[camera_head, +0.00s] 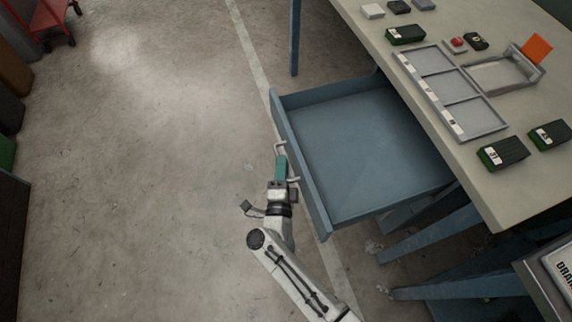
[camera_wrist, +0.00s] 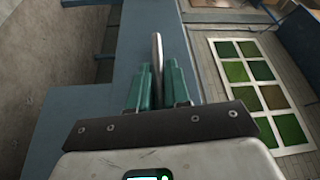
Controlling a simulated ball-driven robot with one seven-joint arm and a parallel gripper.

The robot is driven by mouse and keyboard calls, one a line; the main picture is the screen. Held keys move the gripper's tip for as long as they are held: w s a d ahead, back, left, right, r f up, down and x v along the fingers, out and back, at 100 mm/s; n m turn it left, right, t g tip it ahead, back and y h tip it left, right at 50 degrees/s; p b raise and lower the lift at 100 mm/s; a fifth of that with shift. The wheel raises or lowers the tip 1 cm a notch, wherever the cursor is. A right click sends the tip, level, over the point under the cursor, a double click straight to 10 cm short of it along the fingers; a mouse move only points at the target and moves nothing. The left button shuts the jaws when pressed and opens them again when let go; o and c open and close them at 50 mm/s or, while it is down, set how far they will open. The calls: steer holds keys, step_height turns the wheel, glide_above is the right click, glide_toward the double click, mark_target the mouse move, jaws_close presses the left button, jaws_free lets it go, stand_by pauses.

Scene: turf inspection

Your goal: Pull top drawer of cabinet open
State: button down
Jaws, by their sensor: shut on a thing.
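The blue top drawer (camera_head: 365,155) stands pulled out from under the worktop in the head view, and its inside looks empty. Its front panel (camera_head: 300,165) faces left and carries a pale bar handle (camera_head: 279,147). My gripper (camera_head: 281,168) is at the handle, outside the drawer front. In the wrist view, the green fingers of my gripper (camera_wrist: 154,88) stand on both sides of the handle bar (camera_wrist: 157,65) and are shut on it. The blue drawer front (camera_wrist: 130,50) lies behind the fingers. The middle of the handle is hidden by the fingers in the head view.
The worktop (camera_head: 520,190) holds a grey divided tray (camera_head: 450,92), several dark green boxes (camera_head: 503,152) and a small tray with an orange card (camera_head: 537,49). Blue legs (camera_head: 430,236) stand below it. A red cart (camera_head: 52,15) is far left. The floor (camera_head: 140,170) left of the drawer is clear.

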steer(key=shift+f, duration=0.15)
steer(key=c, duration=1.2)
jaws_free()
steer(key=shift+o, duration=0.2)
steer(key=s, duration=1)
steer(key=shift+s+a+f, duration=0.3)
steer(key=shift+s+a, duration=0.05)
